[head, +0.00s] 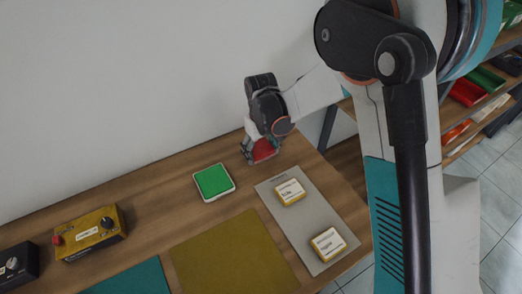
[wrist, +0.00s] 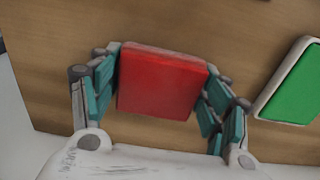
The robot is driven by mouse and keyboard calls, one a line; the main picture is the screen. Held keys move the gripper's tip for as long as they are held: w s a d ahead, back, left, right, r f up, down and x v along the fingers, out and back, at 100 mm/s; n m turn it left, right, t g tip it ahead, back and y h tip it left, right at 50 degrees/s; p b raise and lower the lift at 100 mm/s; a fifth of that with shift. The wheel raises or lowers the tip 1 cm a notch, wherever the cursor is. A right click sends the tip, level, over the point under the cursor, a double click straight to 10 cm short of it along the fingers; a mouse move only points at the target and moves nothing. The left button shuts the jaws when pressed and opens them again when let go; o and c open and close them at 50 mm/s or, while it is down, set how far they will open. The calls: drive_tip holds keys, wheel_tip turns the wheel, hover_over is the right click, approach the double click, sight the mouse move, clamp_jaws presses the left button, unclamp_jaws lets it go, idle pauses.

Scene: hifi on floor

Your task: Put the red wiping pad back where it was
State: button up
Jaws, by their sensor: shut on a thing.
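The red wiping pad (wrist: 162,82) is a flat red block held between the two fingers of my gripper (wrist: 160,90) in the wrist view. The fingers touch its left and right sides. In the head view the red pad (head: 264,150) shows partly at the tip of my gripper (head: 260,148), over the back right part of the wooden table (head: 150,190). The fingers hide some of it there. I cannot tell how high it is above the wood.
A green pad in a white tray (head: 213,182) lies just left of my gripper. A grey mat (head: 305,222) bears two yellow-edged blocks. An olive mat (head: 230,258), a teal mat (head: 135,280), a yellow control box (head: 89,233) and a black box (head: 18,266) are further left and in front.

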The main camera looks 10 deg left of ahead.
sight(261, 148)
drive_tip(key=o, duration=1.2)
drive_tip(key=shift+f, duration=0.1)
wheel_tip(261, 148, up, 12)
drive_tip(key=p, duration=0.2)
drive_tip(key=shift+r, duration=0.2)
